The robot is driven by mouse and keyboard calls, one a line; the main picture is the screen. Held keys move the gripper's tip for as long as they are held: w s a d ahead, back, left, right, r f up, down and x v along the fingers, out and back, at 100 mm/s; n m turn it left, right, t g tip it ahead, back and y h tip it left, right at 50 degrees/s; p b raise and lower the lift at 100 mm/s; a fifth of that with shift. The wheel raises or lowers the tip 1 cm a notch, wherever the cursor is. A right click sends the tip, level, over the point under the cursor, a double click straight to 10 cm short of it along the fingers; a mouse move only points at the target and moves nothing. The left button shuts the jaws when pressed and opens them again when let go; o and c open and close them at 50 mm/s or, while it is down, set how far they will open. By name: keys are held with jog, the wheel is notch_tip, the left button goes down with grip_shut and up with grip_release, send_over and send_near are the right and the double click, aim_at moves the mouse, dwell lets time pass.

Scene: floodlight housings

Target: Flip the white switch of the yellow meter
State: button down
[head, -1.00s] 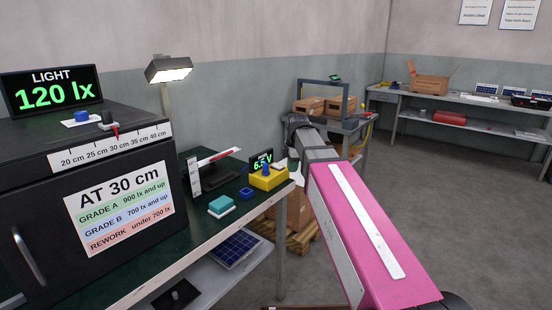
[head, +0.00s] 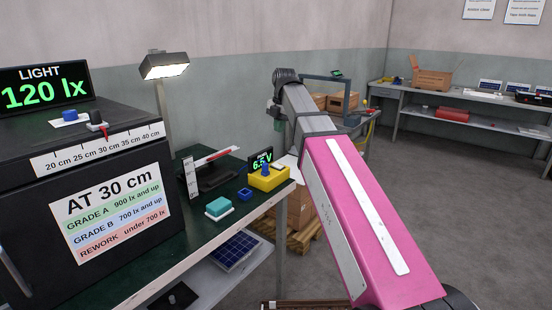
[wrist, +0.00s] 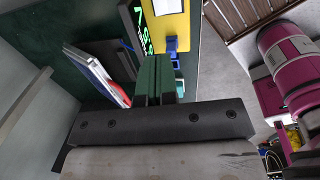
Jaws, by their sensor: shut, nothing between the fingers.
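The yellow meter (head: 268,180) stands at the right end of the dark green bench, with a display (head: 261,160) reading about 6.5 V and a blue knob on top. A small pale patch on its top is too small to identify as the white switch. In the wrist view the yellow meter (wrist: 173,22) is at the top, with blue parts at its lower edge. My gripper (wrist: 158,72) has its green fingers together and empty, apart from the meter. In the head view my gripper (head: 278,126) hangs above and slightly right of the meter.
A lamp (head: 164,66) and a black box (head: 90,200) with a 120 lx display stand further left.

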aim_at(278, 165)
jog(key=f, duration=0.4)
jog(key=a+f, duration=0.1)
jog(key=f, duration=0.4)
jog(key=w+f, duration=0.1)
jog(key=f, duration=0.4)
jog(key=shift+a, duration=0.15)
jog(key=shift+w+a+f, duration=0.1)
jog(key=shift+f, duration=0.05)
dwell(0.3)
jog(key=shift+s+d+r, duration=0.2)
jog(key=shift+s+d, duration=0.35)
jog(key=shift+d, duration=0.1)
jog(key=shift+r, duration=0.1)
